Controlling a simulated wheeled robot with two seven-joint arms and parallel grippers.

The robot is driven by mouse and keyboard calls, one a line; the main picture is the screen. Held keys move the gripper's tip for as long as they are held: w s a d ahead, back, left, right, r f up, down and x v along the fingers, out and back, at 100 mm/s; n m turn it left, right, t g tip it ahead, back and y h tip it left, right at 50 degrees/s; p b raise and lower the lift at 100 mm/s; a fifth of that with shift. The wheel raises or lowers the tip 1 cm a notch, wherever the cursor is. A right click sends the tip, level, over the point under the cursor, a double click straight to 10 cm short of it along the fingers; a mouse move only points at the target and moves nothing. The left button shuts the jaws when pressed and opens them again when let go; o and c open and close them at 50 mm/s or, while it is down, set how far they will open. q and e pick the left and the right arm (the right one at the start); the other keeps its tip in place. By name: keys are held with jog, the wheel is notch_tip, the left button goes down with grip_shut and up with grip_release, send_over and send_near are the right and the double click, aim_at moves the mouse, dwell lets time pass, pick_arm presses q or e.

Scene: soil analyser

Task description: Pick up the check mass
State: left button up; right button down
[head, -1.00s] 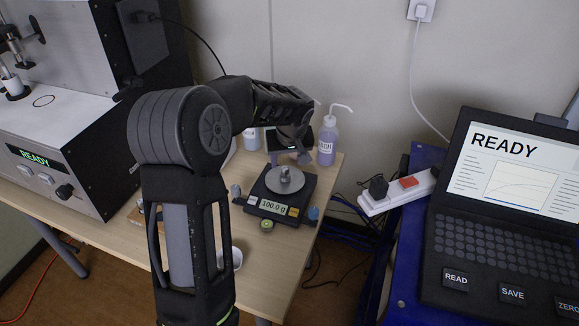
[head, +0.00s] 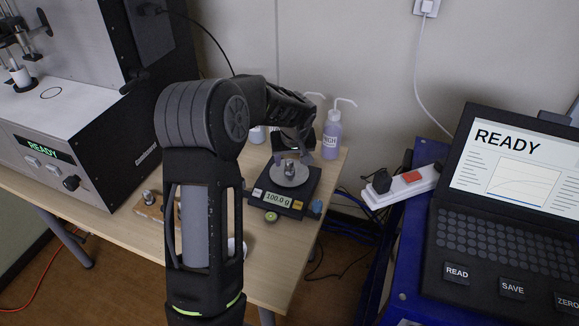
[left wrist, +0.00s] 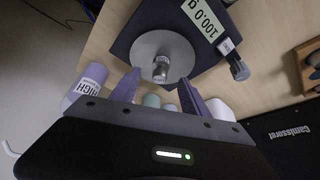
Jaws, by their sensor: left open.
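The check mass (head: 291,168) is a small metal cylinder with a knob, upright on the round grey pan (head: 290,179) of the balance. The balance display (head: 278,199) reads 100.0 g. In the left wrist view the mass (left wrist: 161,69) shows near the pan's front edge, between the fingertip ends. My left gripper (left wrist: 160,80) is open, its two purple-grey fingers either side of the mass with gaps visible. In the head view my left gripper (head: 300,145) is just above and behind the mass, partly covering it. I cannot tell whether any finger touches it. My right gripper is not in view.
A wash bottle (head: 332,138) stands behind the balance. A wooden block (head: 150,206) with metal pieces lies left on the bench. A small green-topped round item (head: 271,216) sits before the balance. The analyser (head: 85,150) stands left; a laptop (head: 500,215) is on the right.

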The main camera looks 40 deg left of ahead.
aim_at(290, 162)
pick_arm(q)
jog(key=x, duration=0.4)
jog(key=shift+w+p, duration=0.1)
jog(key=shift+p, duration=0.3)
grip_shut()
dwell(0.5)
